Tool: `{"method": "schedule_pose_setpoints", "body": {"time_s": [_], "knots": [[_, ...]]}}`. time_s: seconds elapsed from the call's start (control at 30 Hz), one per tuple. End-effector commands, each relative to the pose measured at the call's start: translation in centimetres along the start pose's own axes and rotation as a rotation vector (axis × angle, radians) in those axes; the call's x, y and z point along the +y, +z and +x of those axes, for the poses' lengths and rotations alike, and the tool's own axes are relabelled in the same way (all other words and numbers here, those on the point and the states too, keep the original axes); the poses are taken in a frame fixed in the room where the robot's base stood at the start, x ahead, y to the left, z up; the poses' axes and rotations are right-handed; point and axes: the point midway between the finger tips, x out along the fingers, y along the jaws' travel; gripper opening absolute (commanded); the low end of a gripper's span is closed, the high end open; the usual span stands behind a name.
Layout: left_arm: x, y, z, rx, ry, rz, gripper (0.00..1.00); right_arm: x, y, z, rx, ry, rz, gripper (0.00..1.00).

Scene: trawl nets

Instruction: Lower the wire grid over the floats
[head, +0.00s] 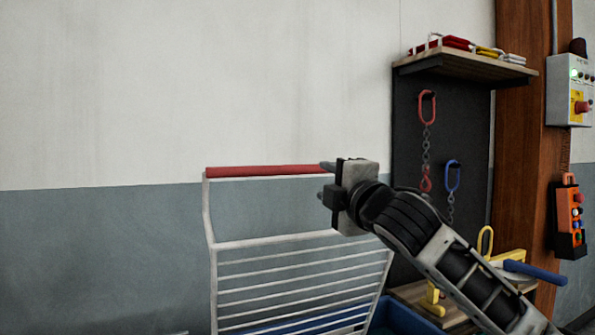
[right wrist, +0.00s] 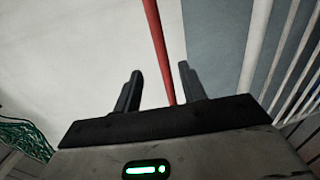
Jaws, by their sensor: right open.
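The white wire grid (head: 300,280) stands raised and tilted in the head view, with a red grip bar (head: 255,171) along its top edge. The red bar also shows in the right wrist view (right wrist: 158,45), running between the two fingers. My right gripper (head: 325,181) is open at the right end of the red bar; its fingers (right wrist: 160,70) are apart, and I cannot tell whether either touches the bar. No floats are visible. My left gripper is out of view.
A blue bin edge (head: 405,318) shows below the grid. At the right are a dark board with hanging chains (head: 426,140), a wooden shelf (head: 470,66), and a control box (head: 570,90). Green netting (right wrist: 22,138) lies at the left of the wrist view. The wall area left of the grid is clear.

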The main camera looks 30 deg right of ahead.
Motion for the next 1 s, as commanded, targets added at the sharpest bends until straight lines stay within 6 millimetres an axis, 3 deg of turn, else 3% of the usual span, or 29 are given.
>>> {"method": "schedule_pose_setpoints", "body": {"time_s": [0.3,0.5,0.7,1.0], "knots": [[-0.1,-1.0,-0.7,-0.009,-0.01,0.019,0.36,0.3,-0.1,7.1,0.0,-0.003,0.005,0.41],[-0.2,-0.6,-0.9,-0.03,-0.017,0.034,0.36,0.2,-0.1,10.8,0.0,-0.002,0.002,0.41],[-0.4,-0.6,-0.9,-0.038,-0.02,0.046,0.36,0.1,0.0,12.9,0.0,-0.003,0.001,0.41],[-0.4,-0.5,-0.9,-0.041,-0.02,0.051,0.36,0.0,-0.1,13.4,0.001,-0.001,-0.001,0.41]]}}
